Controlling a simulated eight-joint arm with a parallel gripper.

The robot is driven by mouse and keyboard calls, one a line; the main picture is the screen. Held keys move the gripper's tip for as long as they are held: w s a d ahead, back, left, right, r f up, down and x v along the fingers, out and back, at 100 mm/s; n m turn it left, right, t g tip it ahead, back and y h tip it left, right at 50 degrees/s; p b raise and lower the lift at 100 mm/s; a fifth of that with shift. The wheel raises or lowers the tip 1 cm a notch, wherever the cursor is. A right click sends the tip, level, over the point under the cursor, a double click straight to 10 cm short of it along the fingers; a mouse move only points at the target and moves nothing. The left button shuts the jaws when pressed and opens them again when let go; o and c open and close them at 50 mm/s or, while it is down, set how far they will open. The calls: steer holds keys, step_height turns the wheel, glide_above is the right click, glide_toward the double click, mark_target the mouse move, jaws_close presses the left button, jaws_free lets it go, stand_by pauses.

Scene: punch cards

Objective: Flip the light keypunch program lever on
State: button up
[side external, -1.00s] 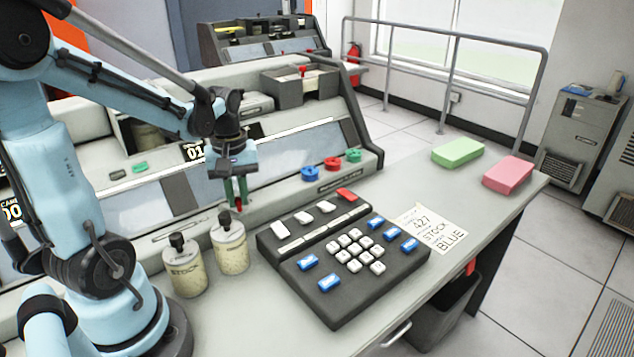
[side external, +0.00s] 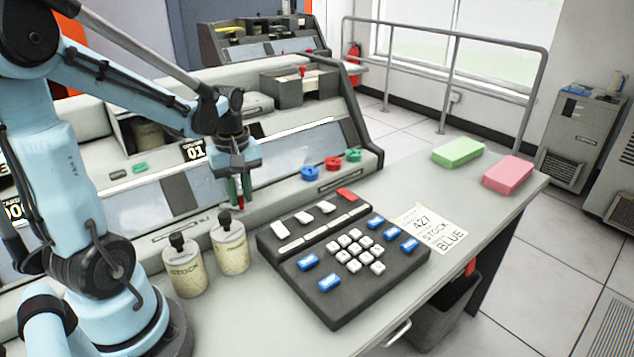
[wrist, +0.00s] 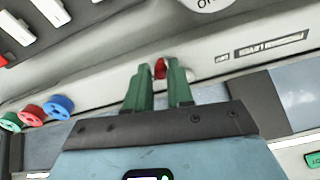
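The light grey keypunch (side external: 345,205) is the near machine, with a sloped front panel. A small red knob (wrist: 160,69), which looks like the tip of a lever, shows on its pale front strip in the wrist view. My gripper (wrist: 158,66) has its green fingers a small gap apart, one on each side of the red knob. Whether they touch it is unclear. In the side view my gripper (side external: 238,206) points down at the panel's lower edge, with a bit of red between the fingers. The lever's position is hard to read there.
Two cream canisters (side external: 230,243) stand close in front of my gripper. A dark keypad (side external: 345,262) lies to the right. Blue, red and green knobs (side external: 332,163) sit on the panel's right. A note (side external: 432,228) and green and pink blocks (side external: 458,152) lie on the desk.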

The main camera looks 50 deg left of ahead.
steer(key=o, duration=0.3)
step_height(320, 180, up, 12)
stand_by(0.8)
steer(key=w+d+f+m+t, duration=0.1)
steer(key=d+f+m+t, duration=0.2)
steer(key=d+m, duration=0.5)
steer(key=w+d+f+m+t, duration=0.1)
steer(key=d+f+m+t, duration=0.2)
steer(key=d+m, duration=0.5)
steer(key=shift+t, duration=0.6)
